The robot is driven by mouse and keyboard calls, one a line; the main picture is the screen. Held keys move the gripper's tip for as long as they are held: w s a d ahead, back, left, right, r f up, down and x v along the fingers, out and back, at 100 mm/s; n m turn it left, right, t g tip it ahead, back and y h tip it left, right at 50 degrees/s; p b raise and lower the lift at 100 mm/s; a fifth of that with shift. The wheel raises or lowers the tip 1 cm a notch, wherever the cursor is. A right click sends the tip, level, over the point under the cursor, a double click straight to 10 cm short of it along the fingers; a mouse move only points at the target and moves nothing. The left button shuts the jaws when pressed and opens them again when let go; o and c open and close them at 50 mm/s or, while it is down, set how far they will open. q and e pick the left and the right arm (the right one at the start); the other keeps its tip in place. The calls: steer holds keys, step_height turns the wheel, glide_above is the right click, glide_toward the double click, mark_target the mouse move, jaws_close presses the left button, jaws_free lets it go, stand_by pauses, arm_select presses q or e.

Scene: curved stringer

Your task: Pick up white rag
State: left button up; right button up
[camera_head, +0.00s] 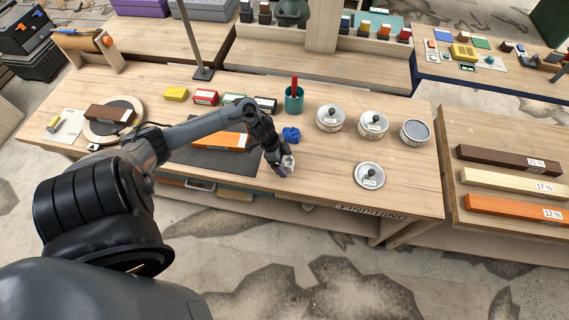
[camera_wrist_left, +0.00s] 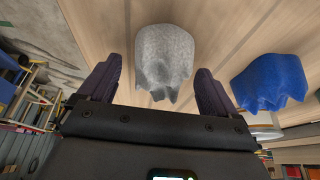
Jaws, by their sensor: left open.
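The white rag (camera_wrist_left: 165,55) is a crumpled, light grey-white cloth on the wooden workbench (camera_head: 335,178). In the left wrist view it lies ahead of and partly between the two dark fingers of my left gripper (camera_wrist_left: 154,84), with bare room on either side. My left gripper (camera_head: 284,167) is open and holds nothing. In the head view it hangs low over the bench near the front edge, and the white rag (camera_head: 288,161) is mostly hidden by it. My right gripper is in neither view.
A crumpled blue rag (camera_head: 291,134) lies just behind the gripper; it also shows at the right in the left wrist view (camera_wrist_left: 272,82). A teal cup (camera_head: 294,103) and several round tins stand further back. A dark mat (camera_head: 205,158) with an orange block lies under my left forearm.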

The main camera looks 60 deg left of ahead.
mark_target(288, 160)
arm_select(q)
steer(key=c, duration=1.1)
steer(key=shift+r, duration=0.45)
step_height(288, 160, up, 4)
steer(key=shift+f+p, duration=0.15)
steer(key=shift+p, duration=0.4)
steer(key=shift+w+d+r+p, duration=0.35)
steer(key=shift+d+r, duration=0.7)
steer(key=shift+d, duration=0.85)
steer(key=shift+w+d+r+p, duration=0.1)
steer(key=shift+w+d+r, duration=0.4)
steer(key=shift+d+r, duration=1)
steer(key=shift+w+d+r+p, duration=0.25)
steer(key=shift+w+d+r, duration=0.3)
steer(key=shift+d, duration=1.75)
steer(key=shift+s+r, duration=0.1)
